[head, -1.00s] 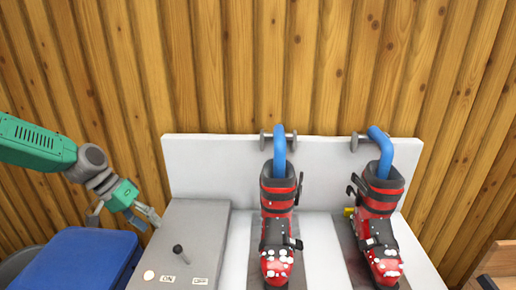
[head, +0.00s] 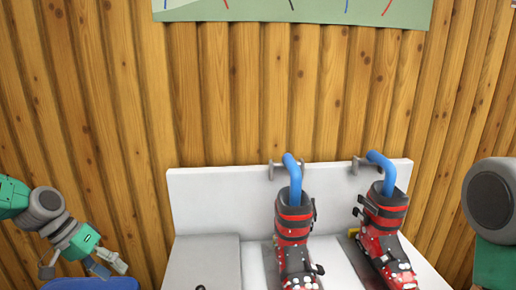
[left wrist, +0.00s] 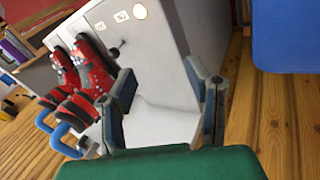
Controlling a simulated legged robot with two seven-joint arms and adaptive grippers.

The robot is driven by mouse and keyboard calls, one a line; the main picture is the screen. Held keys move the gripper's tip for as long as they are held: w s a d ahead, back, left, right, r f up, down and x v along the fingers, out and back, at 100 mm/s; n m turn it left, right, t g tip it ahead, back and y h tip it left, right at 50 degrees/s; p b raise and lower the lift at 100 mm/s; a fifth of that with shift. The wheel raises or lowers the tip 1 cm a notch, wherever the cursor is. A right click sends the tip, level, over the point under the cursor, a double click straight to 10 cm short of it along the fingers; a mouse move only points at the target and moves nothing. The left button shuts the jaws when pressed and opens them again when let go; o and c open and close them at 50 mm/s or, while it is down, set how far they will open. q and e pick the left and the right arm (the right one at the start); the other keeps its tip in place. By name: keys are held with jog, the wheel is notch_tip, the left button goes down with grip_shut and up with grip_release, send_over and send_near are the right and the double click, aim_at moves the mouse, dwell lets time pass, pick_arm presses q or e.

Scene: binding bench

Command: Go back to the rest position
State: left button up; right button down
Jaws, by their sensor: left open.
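My left gripper (head: 82,268) is at the lower left of the head view, above a blue surface and left of the white bench. In the left wrist view its two fingers (left wrist: 165,95) stand apart with nothing between them. A green and grey part of my right arm (head: 490,215) shows at the right edge of the head view. Its gripper is out of the picture.
Two red and black boots (head: 293,222) (head: 384,220) stand on the white bench (head: 225,190), each with a blue tube in its top. A grey switch box (head: 205,258) is left of them. A blue lid (head: 95,284) is at lower left. Wooden wall behind.

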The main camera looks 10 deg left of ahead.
pick_arm(q)
jog(key=s+d+f+g+y, duration=0.1)
jog(key=s+d+f, duration=0.35)
jog(key=f, duration=0.25)
jog(key=s+d+f+y, duration=0.1)
jog(key=s+d+f, duration=0.3)
jog(key=d+f, duration=0.15)
jog(key=s+d+f+y+b, duration=0.1)
jog(key=s+f+y, duration=0.1)
jog(key=s, duration=0.7)
jog(key=s+d+f+m+y+b, duration=0.1)
jog(key=s+f, duration=0.4)
jog(key=s, duration=0.4)
jog(key=shift+s+f+y, duration=0.25)
jog(key=shift+f+y, duration=0.05)
jog(key=shift+y, duration=0.1)
pick_arm(e)
jog(key=shift+a+f, duration=0.2)
jog(key=shift+f, duration=0.75)
